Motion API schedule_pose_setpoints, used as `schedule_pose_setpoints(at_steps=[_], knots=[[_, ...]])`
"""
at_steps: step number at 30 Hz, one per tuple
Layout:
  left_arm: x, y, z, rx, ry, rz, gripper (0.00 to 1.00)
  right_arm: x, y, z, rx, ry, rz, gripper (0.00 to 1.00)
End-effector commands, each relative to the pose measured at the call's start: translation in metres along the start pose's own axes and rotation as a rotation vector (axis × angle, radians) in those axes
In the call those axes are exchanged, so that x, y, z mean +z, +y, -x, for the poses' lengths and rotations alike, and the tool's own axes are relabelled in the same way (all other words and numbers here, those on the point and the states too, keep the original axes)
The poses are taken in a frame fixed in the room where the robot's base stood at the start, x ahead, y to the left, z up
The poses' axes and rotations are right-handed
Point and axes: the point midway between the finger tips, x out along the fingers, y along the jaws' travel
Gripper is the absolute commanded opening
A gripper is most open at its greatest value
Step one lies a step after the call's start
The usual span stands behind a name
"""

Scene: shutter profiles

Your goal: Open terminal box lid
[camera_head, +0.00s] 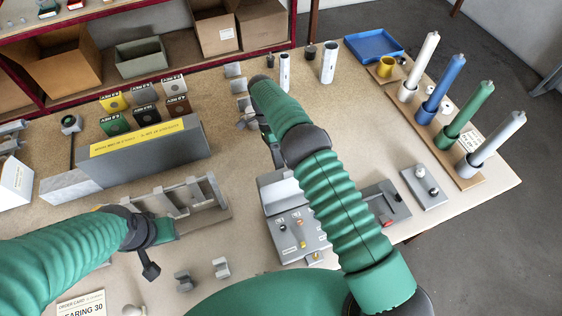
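A grey box-like unit (292,228) with small coloured knobs or terminals and printed labels stands in the middle of the table. It may be the terminal box. A plain grey raised part (277,188) is at its back. My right arm crosses in front and hides its right side, so I cannot tell whether a lid is open. My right gripper (266,132) is mostly hidden behind its own arm, beyond the unit. My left gripper (150,262) is left of the unit, near a grey slotted fixture (182,207), apart from the unit. Its fingers are unclear.
A long grey box with a yellow label (150,138) stands left, with several small coloured boxes (145,100) behind. A rack of coloured cylinders (440,130) and a blue tray (374,45) are right. Small grey clips (221,268) lie in front. Shelves with cartons (60,60) stand behind.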

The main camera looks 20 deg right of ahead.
Motion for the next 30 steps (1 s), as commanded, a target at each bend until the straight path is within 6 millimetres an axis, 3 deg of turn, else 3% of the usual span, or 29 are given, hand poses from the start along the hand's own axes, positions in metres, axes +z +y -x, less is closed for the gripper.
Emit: schedule_pose_setpoints(at_steps=[13,15,19,30], knots=[[0.0002,0.0002,-0.0008,0.0,0.0,0.0,0.36,0.0007,-0.0011,0.0023,0.002,0.0,0.003,0.0],[0.0002,0.0002,-0.0008,0.0,0.0,0.0,0.36,0.001,-0.0009,0.0024,0.002,-0.001,0.004,0.15],[0.0002,0.0002,-0.0009,0.0,0.0,-0.001,0.36,0.0008,-0.0008,0.0015,0.005,0.0,0.003,0.31],[0.0014,0.0002,-0.006,0.0,0.0,0.0,0.36,0.0006,0.0014,0.005,0.005,0.0,0.002,0.31]])
